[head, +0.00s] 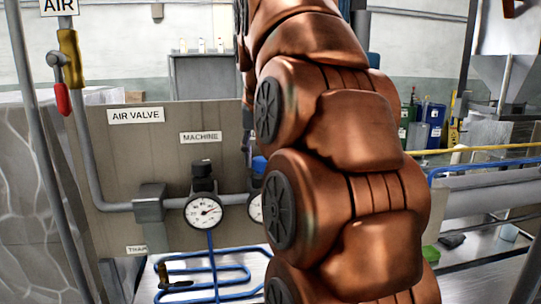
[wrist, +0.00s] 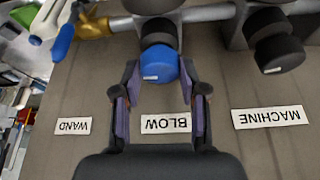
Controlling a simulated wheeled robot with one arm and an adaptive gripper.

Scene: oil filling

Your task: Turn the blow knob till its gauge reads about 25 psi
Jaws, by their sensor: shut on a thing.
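The blue blow knob (wrist: 158,65) is in the wrist view, above the upside-down BLOW label (wrist: 166,123). My gripper (wrist: 158,72) is shut on it, one finger on each side. In the head view only the left part of the blue knob (head: 259,164) shows beside my copper arm. The blow gauge (head: 256,209) below it is mostly covered by my arm, so its reading cannot be told. My gripper is hidden behind the arm in the head view.
The machine gauge (head: 204,211) and its black knob (head: 202,172) stand just left of the blow gauge. The black knob (wrist: 277,50) also shows in the wrist view. A blue-handled brass valve (wrist: 92,27) is at the wrist view's upper left. Blue hoses (head: 215,270) run below.

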